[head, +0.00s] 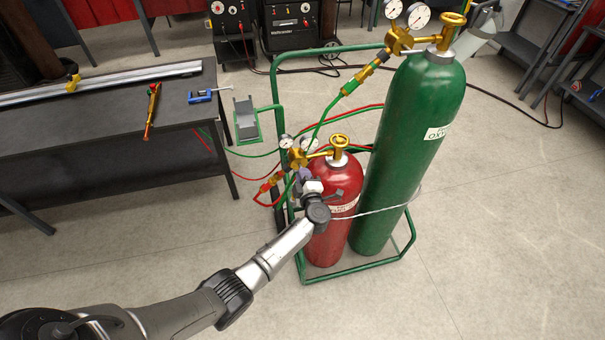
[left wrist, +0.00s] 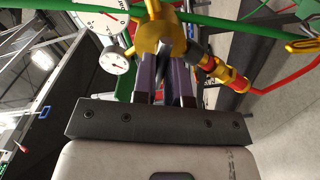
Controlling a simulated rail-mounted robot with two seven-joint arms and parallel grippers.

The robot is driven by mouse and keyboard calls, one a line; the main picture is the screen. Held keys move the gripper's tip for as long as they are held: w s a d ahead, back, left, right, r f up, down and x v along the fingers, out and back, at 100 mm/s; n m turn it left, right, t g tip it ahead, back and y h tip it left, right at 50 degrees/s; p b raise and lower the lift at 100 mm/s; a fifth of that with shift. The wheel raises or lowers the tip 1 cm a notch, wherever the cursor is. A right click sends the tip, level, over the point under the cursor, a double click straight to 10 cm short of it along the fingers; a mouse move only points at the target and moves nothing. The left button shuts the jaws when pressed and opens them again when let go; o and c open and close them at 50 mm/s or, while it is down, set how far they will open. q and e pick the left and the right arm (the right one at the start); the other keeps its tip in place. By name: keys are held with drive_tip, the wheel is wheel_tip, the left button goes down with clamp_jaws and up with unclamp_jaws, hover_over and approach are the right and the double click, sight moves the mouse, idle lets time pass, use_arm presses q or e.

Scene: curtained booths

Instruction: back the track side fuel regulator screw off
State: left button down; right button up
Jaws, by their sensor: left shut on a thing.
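The fuel regulator (head: 298,157) is brass with two small gauges, on the valve of the red cylinder (head: 337,205). My left gripper (head: 304,180) is at the regulator's near side, left of the cylinder top. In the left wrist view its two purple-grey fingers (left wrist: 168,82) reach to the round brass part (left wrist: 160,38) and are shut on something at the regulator. The adjusting screw is mostly hidden between the fingers; I cannot make out its thread. Two white gauges (left wrist: 117,61) sit left of the fingers. My right gripper is not seen.
The tall green oxygen cylinder (head: 410,135) stands right of the red one in a green cart (head: 360,272). A brass hose fitting (left wrist: 228,75) with a red hose is close right of the fingers. A dark bench (head: 100,115) is at left. Floor at front right is clear.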

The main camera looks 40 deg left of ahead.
use_arm(q)
drive_tip(key=n+b, duration=0.2)
drive_tip(key=n, duration=0.1)
drive_tip(key=shift+n, duration=0.3)
drive_tip(key=n+b, duration=0.2)
drive_tip(key=n, duration=0.1)
drive_tip(key=shift+b, duration=0.35)
